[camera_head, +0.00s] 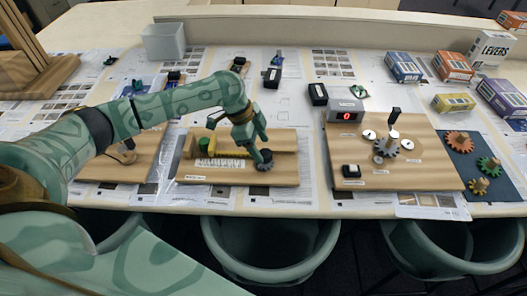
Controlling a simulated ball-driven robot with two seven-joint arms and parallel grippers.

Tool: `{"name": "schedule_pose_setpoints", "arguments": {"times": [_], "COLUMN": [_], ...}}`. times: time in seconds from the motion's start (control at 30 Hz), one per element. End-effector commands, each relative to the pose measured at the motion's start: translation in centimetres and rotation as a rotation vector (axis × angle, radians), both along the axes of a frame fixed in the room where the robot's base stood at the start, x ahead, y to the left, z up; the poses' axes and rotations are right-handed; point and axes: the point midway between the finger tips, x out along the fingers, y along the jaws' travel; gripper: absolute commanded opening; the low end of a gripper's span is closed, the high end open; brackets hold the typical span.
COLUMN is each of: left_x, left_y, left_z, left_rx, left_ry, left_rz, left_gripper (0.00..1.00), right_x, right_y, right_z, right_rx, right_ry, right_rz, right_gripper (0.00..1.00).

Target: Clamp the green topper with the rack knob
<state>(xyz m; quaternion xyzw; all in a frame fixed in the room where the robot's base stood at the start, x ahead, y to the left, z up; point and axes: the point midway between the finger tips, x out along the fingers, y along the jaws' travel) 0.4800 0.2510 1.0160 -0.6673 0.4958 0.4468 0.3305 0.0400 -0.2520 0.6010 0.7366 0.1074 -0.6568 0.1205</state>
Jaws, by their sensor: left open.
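The green topper (204,145) is a small green cylinder on the left part of a wooden board (285,175). A yellow rack strip (230,154) and a pale scale lie beside it. The dark round rack knob (264,160) sits right of the rack, near the middle of the board. My left gripper (259,146) is open and points down just above the knob. Its fingers partly cover the knob, and I cannot tell whether they touch it. My right gripper is not in view.
Another wooden board (420,180) with a gear and a red display box (346,110) stands to the right. Loose gears lie on a dark blue mat (464,150). Several small boxes (453,66) stand at the back right. A grey bin (163,41) is at the back left.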

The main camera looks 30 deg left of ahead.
Motion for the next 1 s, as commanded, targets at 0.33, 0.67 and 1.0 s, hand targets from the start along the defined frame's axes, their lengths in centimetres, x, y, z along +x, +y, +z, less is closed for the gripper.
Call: {"name": "schedule_pose_setpoints", "arguments": {"times": [0.33, 0.67, 1.0], "left_x": [0.3, 0.3, 0.2], "left_y": [-1.0, -0.9, -1.0], "left_z": [-2.3, -2.3, -2.1], "left_rx": [0.000, 0.000, -0.001], "left_ry": [-0.001, -0.001, 0.000], "left_rz": [0.000, 0.000, 0.027], "left_gripper": [0.59, 0.17, 0.15], "right_x": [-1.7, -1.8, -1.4], "right_y": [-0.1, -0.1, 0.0], "right_z": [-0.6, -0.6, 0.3], "right_rx": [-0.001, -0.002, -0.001], "right_ry": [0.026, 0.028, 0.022], "right_rz": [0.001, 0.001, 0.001], "right_gripper": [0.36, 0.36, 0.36]}}
